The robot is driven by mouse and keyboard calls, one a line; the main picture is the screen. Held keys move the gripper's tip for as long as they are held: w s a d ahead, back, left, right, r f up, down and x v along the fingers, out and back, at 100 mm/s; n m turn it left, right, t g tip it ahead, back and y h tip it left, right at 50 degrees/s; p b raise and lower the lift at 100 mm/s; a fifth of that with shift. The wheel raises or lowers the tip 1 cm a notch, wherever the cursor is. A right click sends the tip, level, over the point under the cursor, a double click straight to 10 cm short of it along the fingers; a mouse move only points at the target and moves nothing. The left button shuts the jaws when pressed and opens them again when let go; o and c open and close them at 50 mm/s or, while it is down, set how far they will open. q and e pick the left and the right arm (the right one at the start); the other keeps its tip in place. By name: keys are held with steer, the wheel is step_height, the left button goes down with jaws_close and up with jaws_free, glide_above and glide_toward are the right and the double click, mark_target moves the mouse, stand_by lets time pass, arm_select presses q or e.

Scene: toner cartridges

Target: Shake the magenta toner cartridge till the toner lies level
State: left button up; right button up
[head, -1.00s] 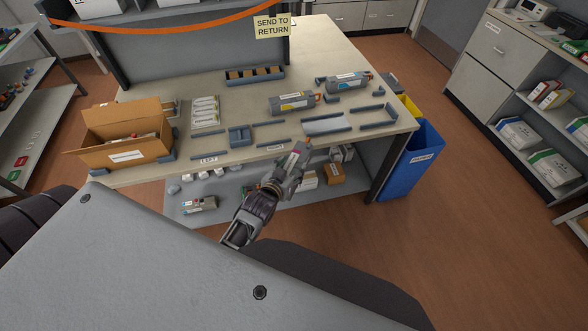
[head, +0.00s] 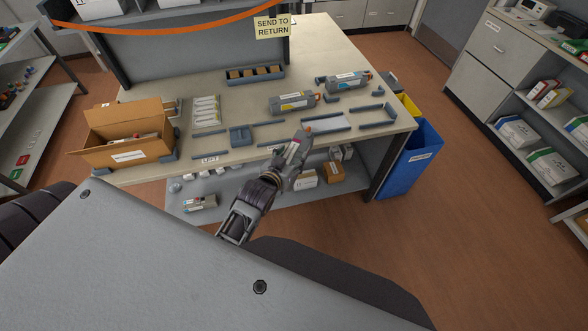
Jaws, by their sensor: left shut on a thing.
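The magenta toner cartridge (head: 297,148) is a grey body with a pale label, a magenta mark and an orange end. My left gripper (head: 284,172) is shut on it and holds it in front of the table's near edge, tilted with its orange end up and away. The gripper's fingers are small and partly hidden by the wrist. The toner level inside cannot be seen. A yellow-marked cartridge (head: 293,103) and a cyan-marked cartridge (head: 344,81) lie on the table (head: 220,93). My right gripper is not in view.
An open cardboard box (head: 122,156) stands at the table's left. Grey rails and an empty pale tray (head: 325,124) lie at the right. A dark divided holder (head: 254,77) is at the back. A blue bin (head: 409,163) stands right of the table. A lower shelf holds boxes.

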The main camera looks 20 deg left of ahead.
arm_select(q)
steer(key=shift+f+b, duration=1.5)
steer(key=shift+f, duration=1.45)
steer(key=shift+r, duration=0.2)
steer(key=shift+r+p, duration=0.9)
steer(key=shift+p, duration=0.4)
steer(key=shift+r, duration=2)
steer(key=shift+f, duration=0.15)
